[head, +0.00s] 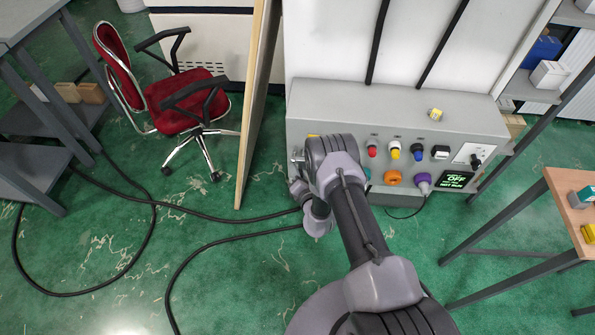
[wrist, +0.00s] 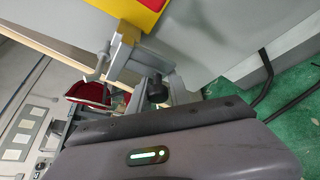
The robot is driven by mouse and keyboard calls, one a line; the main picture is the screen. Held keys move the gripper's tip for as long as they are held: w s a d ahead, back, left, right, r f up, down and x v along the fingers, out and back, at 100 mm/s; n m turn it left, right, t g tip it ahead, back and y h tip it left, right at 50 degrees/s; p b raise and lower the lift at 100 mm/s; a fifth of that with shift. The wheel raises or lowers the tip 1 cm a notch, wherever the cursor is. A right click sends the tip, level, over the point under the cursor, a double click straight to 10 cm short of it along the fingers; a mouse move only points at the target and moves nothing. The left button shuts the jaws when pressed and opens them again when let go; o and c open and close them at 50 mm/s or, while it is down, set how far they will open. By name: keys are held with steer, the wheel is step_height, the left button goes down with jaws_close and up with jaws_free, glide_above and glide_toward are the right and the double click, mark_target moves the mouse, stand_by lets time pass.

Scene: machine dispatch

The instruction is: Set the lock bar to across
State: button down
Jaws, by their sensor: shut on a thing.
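My gripper (wrist: 126,48) shows in the wrist view at the upper left, shut beside the grey control box. A small grey metal bar (wrist: 102,62) with a bent end sticks out by the fingertips; I take it for the lock bar, and its grip point is partly hidden. A yellow plate with a red part (wrist: 150,6) is close to the fingertips at the top edge. In the head view my arm covers most of the box's left end, with a bit of yellow (head: 312,137) showing; the bar's angle cannot be told there.
The control box (head: 465,118) carries red, yellow, blue and white buttons, an orange knob (head: 393,178), a purple knob (head: 422,182) and a display (head: 455,180) reading OFF. A board edge (head: 250,110) and red chair (head: 185,100) stand left. Cables cross the floor. A table (head: 560,195) is right.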

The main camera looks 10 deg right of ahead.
steer(key=shift+w+r, duration=0.35)
steer(key=shift+r, duration=0.05)
steer(key=shift+s+d, duration=0.25)
steer(key=shift+d, duration=0.65)
steer(key=shift+s+d, duration=0.25)
steer(key=shift+d, duration=0.65)
steer(key=c, duration=1.3)
jaws_free()
steer(key=shift+s+d, duration=0.1)
steer(key=shift+d, duration=0.05)
steer(key=shift+f, duration=0.1)
steer(key=shift+s+f, duration=0.15)
